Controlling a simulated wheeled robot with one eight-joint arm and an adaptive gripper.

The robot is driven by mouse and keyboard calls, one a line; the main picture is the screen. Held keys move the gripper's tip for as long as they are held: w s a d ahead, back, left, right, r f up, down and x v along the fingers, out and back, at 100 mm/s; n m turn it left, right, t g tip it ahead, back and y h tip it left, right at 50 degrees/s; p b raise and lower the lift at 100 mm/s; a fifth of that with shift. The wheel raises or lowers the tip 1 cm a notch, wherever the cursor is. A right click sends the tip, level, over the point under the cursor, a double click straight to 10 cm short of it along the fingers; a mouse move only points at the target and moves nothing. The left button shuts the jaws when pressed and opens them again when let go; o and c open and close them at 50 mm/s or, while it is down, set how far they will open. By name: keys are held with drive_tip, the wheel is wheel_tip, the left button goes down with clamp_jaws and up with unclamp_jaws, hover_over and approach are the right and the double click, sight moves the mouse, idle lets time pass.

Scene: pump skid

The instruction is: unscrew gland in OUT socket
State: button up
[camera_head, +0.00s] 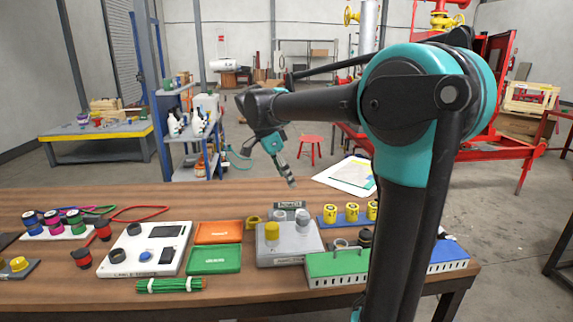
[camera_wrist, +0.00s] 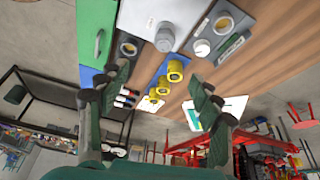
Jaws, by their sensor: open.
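In the head view a grey box (camera_head: 288,255) on the table carries a yellow cylindrical gland (camera_head: 272,231) on its left and a grey cylinder (camera_head: 302,229) on its right. I cannot read which socket is OUT. The wrist view shows part of the box with a pale cylinder (camera_wrist: 165,38); the yellow gland on it does not show there. My gripper (camera_head: 290,181) hangs in the air above and behind the box, apart from it. In the wrist view its fingers (camera_wrist: 160,82) are spread with nothing held.
Yellow glands (camera_head: 351,212) stand on a blue rack right of the box. A green box (camera_head: 337,265) is at the front right. Orange (camera_head: 219,232) and green (camera_head: 214,260) trays and a white panel (camera_head: 145,250) lie left. A small labelled stand (camera_head: 290,206) is behind.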

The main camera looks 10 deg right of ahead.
approach(303, 212)
drive_tip(key=x, duration=1)
drive_tip(key=shift+d+f, duration=0.1)
drive_tip(key=shift+d, duration=0.05)
drive_tip(key=shift+c, duration=0.3)
drive_tip(key=c, duration=1.2)
drive_tip(key=o, duration=0.5)
drive_tip(key=shift+c, duration=0.2)
drive_tip(key=c, duration=0.4)
drive_tip(key=n, duration=0.2)
drive_tip(key=n+t, duration=0.1)
drive_tip(key=n, duration=0.1)
drive_tip(key=shift+n+t+y, duration=0.3)
drive_tip(key=shift+y, duration=0.1)
